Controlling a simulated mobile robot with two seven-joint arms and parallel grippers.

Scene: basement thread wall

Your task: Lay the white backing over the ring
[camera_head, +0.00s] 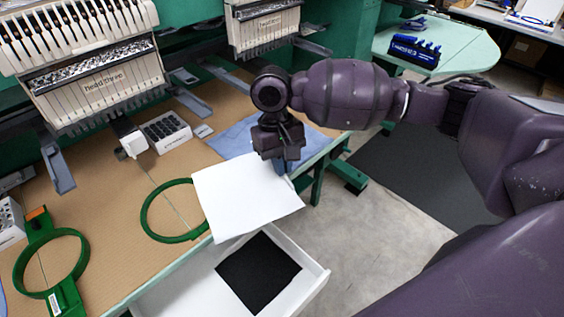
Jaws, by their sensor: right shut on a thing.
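The white backing (243,198) is a flat white sheet. My right gripper (281,165) is shut on its far right edge, its fingertips mostly hidden. The sheet extends toward the table's front edge and, in this view, covers part of the right side of a thin green ring (147,200). I cannot tell whether it touches that ring. The ring lies on the tan table, its middle showing bare tabletop. A second green ring (17,270) with a bracket and an orange piece lies further left. My left gripper is not in view.
An open white drawer (318,277) below the table's front edge holds a black square cloth (258,272). A blue cloth (232,141) lies behind the sheet. Embroidery machine heads (85,80) overhang the table's back. A grey tray of small pieces (165,131) stands beneath them.

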